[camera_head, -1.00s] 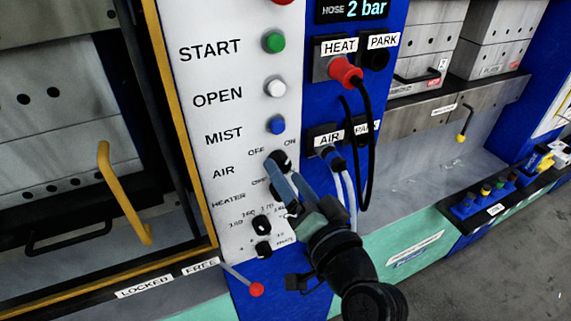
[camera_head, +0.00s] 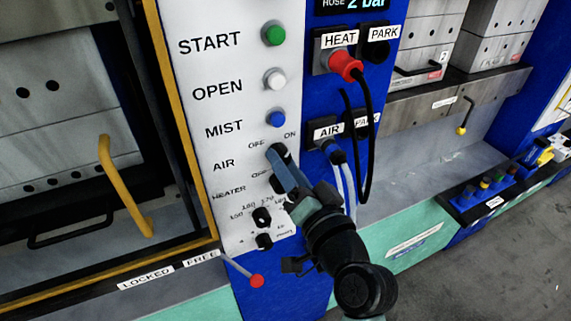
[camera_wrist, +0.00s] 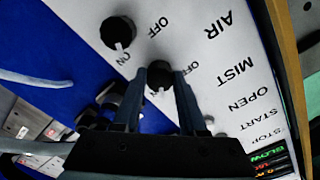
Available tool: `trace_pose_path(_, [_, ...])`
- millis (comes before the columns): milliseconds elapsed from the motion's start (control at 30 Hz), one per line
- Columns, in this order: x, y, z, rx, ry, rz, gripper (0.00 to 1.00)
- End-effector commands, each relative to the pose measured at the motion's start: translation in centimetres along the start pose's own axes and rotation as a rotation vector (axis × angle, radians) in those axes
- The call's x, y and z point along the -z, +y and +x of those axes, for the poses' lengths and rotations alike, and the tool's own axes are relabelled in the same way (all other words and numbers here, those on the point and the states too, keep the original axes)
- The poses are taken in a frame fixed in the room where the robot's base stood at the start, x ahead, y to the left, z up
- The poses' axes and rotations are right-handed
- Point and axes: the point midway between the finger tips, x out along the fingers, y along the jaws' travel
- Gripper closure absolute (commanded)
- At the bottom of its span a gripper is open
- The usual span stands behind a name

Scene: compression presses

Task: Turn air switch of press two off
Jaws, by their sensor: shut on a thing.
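The AIR switch (camera_head: 283,148) is a black rotary knob on the white press panel, with OFF at its upper left and ON at its upper right. My gripper (camera_head: 277,156) reaches it from the lower right. In the wrist view, the air knob (camera_wrist: 158,78) sits between my fingertips (camera_wrist: 160,72), and the gripper is shut on it. The fingers and the angle hide much of the knob, so I cannot tell its setting clearly. The HEATER knob (camera_head: 277,184) is just below, partly behind the fingers; in the wrist view this knob (camera_wrist: 118,33) shows its white mark toward ON.
Green START (camera_head: 274,35), white OPEN (camera_head: 275,79) and blue MIST (camera_head: 276,119) buttons sit above. Hose plugs, a red HEAT plug (camera_head: 345,66) and a blue AIR plug (camera_head: 333,151), hang close on the right. A red-tipped lever (camera_head: 256,281) is below left.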

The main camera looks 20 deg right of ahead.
Motion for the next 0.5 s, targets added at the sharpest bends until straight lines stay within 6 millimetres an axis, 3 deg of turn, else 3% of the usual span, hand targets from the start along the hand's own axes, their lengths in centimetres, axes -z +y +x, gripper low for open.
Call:
trace_pose_path(267, [-0.13, 0.18, -0.01, 0.000, 0.001, -0.048, 1.00])
trace_pose_path(500, [-0.34, 0.39, -0.01, 0.002, 0.002, -0.195, 1.00])
